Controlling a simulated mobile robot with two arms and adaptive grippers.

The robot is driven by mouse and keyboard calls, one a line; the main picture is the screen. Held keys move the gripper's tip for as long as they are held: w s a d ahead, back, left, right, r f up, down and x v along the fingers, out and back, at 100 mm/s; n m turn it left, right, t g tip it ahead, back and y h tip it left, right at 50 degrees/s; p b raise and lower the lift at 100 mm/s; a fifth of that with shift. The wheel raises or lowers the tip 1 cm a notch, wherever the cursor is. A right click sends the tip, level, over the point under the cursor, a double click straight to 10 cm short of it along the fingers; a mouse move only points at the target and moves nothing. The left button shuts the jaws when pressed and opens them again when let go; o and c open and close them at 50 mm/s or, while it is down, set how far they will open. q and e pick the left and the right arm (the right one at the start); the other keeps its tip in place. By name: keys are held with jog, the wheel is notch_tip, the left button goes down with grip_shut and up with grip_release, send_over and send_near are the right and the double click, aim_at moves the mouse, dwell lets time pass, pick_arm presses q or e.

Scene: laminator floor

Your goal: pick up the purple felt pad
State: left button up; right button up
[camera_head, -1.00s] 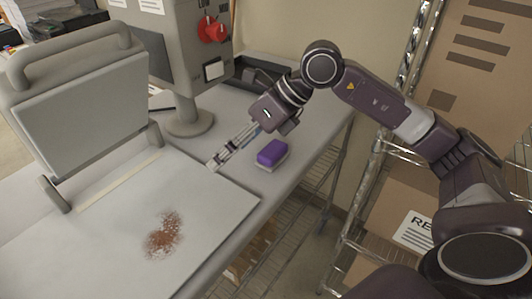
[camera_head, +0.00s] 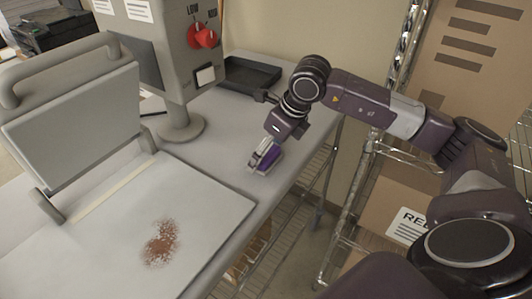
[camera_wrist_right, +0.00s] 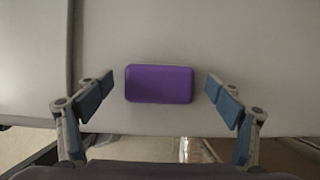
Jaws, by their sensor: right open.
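The purple felt pad (camera_wrist_right: 160,84) lies on the grey tabletop, near the table's edge. In the right wrist view it sits between the two spread fingers of my right gripper (camera_wrist_right: 160,92), with a gap on each side. In the head view my right gripper (camera_head: 263,156) points down over the purple felt pad (camera_head: 269,159) and partly covers it. The right gripper is open and holds nothing. Whether the fingertips are level with the pad or above it is hard to tell. My left gripper is not in view.
The grey press plate (camera_head: 120,235) with a reddish-brown stain (camera_head: 160,243) is at the left, its lid (camera_head: 75,120) raised. A control column (camera_head: 165,60) with red knobs stands behind. A dark tray (camera_head: 252,74) is at the back. Wire shelving (camera_head: 365,190) with boxes is at the right.

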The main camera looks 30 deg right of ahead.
jog(key=shift+w+f, duration=0.1)
jog(key=shift+c, duration=0.7)
jog(key=c, duration=1.2)
jog(key=shift+c, duration=0.2)
jog(key=shift+r, duration=0.55)
notch_tip(320, 180, up, 19)
jog(key=b, duration=0.3)
